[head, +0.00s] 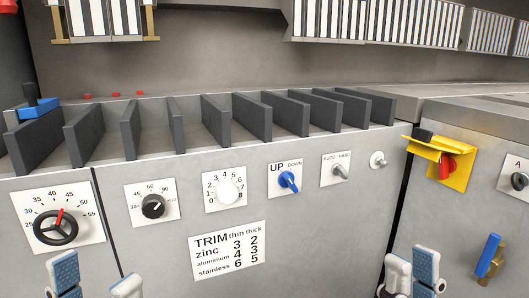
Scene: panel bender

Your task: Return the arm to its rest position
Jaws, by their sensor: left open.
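My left gripper (96,280) is at the bottom left edge of the head view. Its two fingers, one with a blue pad and one white, stand well apart with nothing seen between them. It is below the dial with the red pointer, in front of the grey panel. My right gripper (412,275) is at the bottom, right of the middle. Its fingertips show close together, and I cannot tell whether they are apart. I see nothing held in it. Both arms are out of the picture below.
The grey machine front (150,255) fills the view with a red-pointer dial (57,222), knobs and a blue UP/DOWN switch (289,181). Dark upright plates (250,117) line the ledge above. A yellow bracket (440,160) and blue handle (489,255) stick out at right.

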